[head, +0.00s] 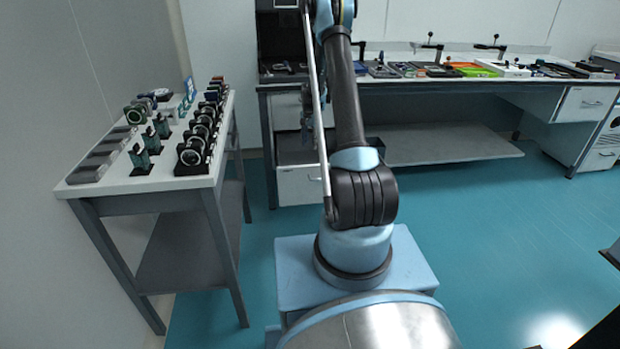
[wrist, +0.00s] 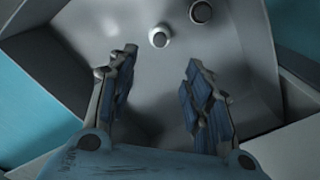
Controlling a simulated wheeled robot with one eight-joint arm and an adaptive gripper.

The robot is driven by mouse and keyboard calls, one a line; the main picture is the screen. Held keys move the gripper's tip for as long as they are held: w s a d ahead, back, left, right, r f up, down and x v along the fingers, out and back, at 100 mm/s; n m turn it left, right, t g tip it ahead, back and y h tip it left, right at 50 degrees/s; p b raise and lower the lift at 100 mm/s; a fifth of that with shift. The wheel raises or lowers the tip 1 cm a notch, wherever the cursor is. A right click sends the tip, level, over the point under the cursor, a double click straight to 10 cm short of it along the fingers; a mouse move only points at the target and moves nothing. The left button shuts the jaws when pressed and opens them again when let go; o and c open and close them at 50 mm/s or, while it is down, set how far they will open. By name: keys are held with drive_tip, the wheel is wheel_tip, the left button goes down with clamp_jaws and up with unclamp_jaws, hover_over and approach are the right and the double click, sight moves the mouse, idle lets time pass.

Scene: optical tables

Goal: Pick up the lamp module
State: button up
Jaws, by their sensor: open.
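In the wrist view my gripper (wrist: 160,65) is open and empty, with its two blue-padded fingers apart. Beyond the fingertips, a small round piece with a bright white end (wrist: 159,38) stands in a grey drawer-like container (wrist: 235,50). A second, darker round piece (wrist: 201,11) is at the top edge, right of it. Either could be the lamp module; I cannot tell which. In the head view my gripper (head: 308,115) hangs by the back bench, partly behind my arm. The pieces are hidden there.
An open drawer (head: 300,187) shows under the left end of the back bench (head: 430,84), which carries several trays and devices. A white-topped side table (head: 163,183) at left holds several optical mounts.

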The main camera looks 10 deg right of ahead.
wheel_tip(320, 180, down, 16)
drive_tip(key=shift+w+r, duration=0.1)
drive_tip(key=shift+r, duration=0.05)
drive_tip(key=shift+d, duration=0.1)
idle(0.6)
drive_tip(key=shift+c, duration=0.2)
clamp_jaws()
